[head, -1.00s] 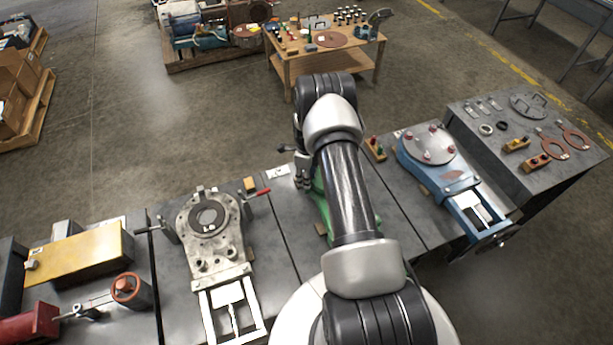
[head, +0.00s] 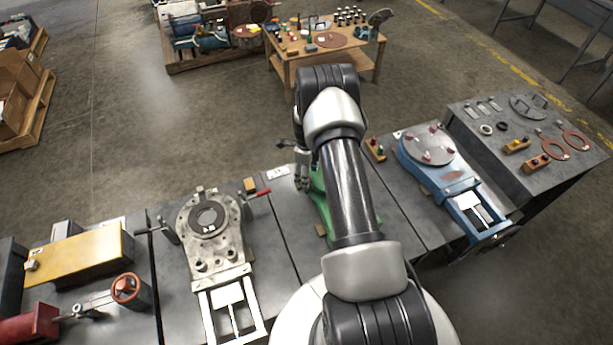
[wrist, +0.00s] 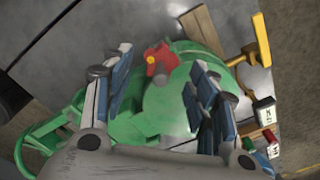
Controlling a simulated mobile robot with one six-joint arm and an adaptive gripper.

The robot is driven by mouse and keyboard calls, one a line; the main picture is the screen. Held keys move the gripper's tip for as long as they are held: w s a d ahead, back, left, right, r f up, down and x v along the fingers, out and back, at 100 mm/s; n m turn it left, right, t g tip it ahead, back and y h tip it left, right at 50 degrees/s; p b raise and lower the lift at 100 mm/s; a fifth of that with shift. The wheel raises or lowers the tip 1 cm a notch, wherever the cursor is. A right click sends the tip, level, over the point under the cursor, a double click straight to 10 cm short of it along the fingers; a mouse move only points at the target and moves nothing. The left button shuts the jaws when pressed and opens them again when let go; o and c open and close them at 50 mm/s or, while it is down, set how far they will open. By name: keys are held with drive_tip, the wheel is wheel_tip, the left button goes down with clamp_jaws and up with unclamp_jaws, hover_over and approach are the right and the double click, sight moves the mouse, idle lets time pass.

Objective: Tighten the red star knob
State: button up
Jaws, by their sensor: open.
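In the wrist view, the red star knob (wrist: 160,62) with a yellow centre sits on a green fixture (wrist: 182,92). My gripper (wrist: 163,72) is open, with one finger left of the knob and the other to its right. The knob shows between the fingers with visible gaps on both sides, and nothing is held. I cannot tell how far the fingertips are above it. In the head view, my gripper (head: 303,172) hangs by the green fixture (head: 320,200), which my arm mostly covers; the knob is hidden there.
A yellow handle (wrist: 256,55) stands near the green fixture in the wrist view. In the head view, a grey fixture (head: 228,262) is to the left and a blue fixture (head: 447,183) with red knobs to the right. A wooden table (head: 352,62) stands behind.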

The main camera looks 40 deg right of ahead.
wheel_tip(320, 180, up, 10)
drive_tip(key=shift+f, duration=0.2)
